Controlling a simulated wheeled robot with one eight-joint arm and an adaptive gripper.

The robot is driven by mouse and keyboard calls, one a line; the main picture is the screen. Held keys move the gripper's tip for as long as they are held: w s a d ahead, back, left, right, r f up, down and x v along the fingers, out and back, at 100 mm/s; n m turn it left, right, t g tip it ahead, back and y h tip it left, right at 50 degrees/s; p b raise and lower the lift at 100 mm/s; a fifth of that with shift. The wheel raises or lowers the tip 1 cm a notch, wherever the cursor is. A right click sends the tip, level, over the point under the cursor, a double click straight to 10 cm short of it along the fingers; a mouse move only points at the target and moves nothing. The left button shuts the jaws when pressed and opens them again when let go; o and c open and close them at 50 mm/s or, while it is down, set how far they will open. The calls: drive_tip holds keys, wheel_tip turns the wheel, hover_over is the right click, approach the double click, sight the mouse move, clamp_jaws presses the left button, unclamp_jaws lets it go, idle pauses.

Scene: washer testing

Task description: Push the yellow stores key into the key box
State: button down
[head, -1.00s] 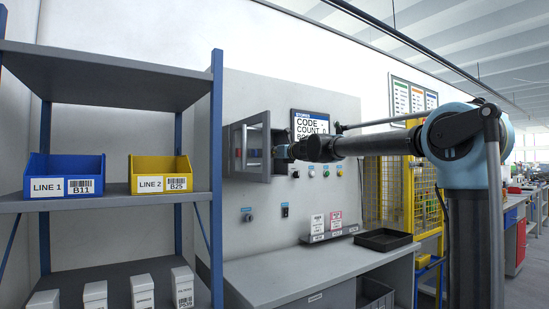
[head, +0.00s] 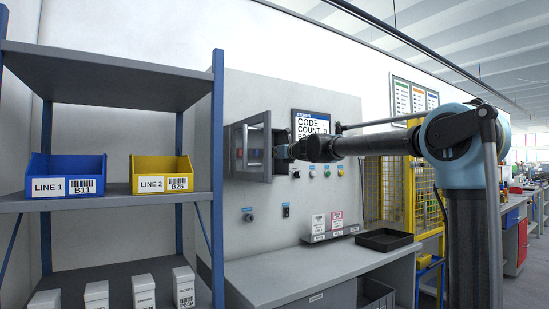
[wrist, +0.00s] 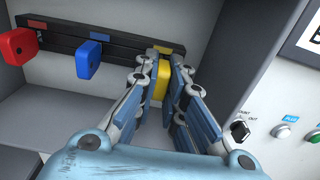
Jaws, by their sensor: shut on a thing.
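The yellow stores key (wrist: 162,82) shows in the wrist view between the fingertips of my gripper (wrist: 160,75), which is shut on it. The key is at the dark key rail (wrist: 120,42) inside the key box (wrist: 100,105), in front of the yellow label; how far it is seated is hidden by the fingers. In the head view the key box (head: 239,148) is on the wall panel with its door open, and my gripper (head: 283,152) reaches in from the right. The key cannot be seen in the head view.
A red key (wrist: 15,45) and a blue key (wrist: 89,58) hang on the rail to the left. The box's right wall (wrist: 228,60) is close beside my gripper. A shelf with a blue bin (head: 65,177) and a yellow bin (head: 162,175) stands left. A black tray (head: 384,239) lies on the bench.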

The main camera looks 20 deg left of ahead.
drive_tip(key=shift+x, duration=0.9)
idle(0.8)
drive_tip(key=c, duration=1.6)
unclamp_jaws()
